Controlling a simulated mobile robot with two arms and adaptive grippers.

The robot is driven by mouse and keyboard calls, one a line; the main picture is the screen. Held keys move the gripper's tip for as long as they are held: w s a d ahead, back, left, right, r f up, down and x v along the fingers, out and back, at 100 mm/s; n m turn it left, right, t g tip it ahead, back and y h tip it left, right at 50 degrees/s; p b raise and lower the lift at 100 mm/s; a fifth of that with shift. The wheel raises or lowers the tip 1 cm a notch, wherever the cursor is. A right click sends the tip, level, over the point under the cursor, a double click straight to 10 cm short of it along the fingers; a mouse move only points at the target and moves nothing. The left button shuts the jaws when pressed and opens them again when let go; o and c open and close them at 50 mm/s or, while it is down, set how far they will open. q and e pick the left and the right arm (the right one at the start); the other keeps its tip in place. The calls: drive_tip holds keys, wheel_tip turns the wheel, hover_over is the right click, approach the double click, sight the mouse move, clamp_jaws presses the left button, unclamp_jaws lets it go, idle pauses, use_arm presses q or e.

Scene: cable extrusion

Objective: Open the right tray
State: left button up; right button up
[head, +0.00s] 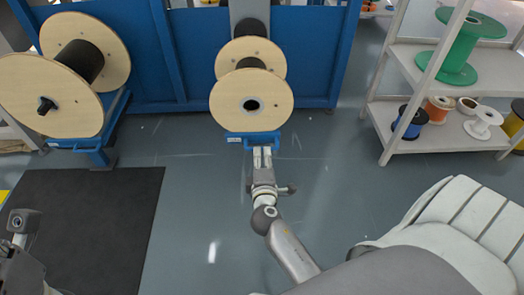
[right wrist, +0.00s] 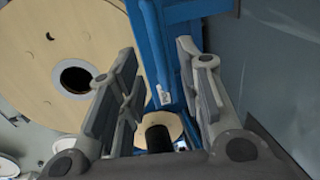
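The right tray (head: 231,139) is a blue holder with a front handle, low at the blue frame, under a wooden spool (head: 230,105). My right gripper (head: 262,151) is at the front of this tray, by its handle. In the right wrist view the gripper (right wrist: 158,88) is open, its two fingers spread on either side of blue tray parts. I cannot tell whether a finger touches the handle. Only a part of my left arm shows at the lower left edge; its fingers are not seen.
A second blue tray (head: 98,152) with a large spool (head: 50,95) stands at the left. A black mat (head: 90,225) lies before it. A white shelf (head: 440,138) with several coloured spools stands at the right. The grey floor in front of the right tray is free.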

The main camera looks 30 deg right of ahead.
drive_tip(key=v, duration=0.6)
drive_tip(key=shift+s, duration=0.15)
drive_tip(key=shift+a, duration=0.1)
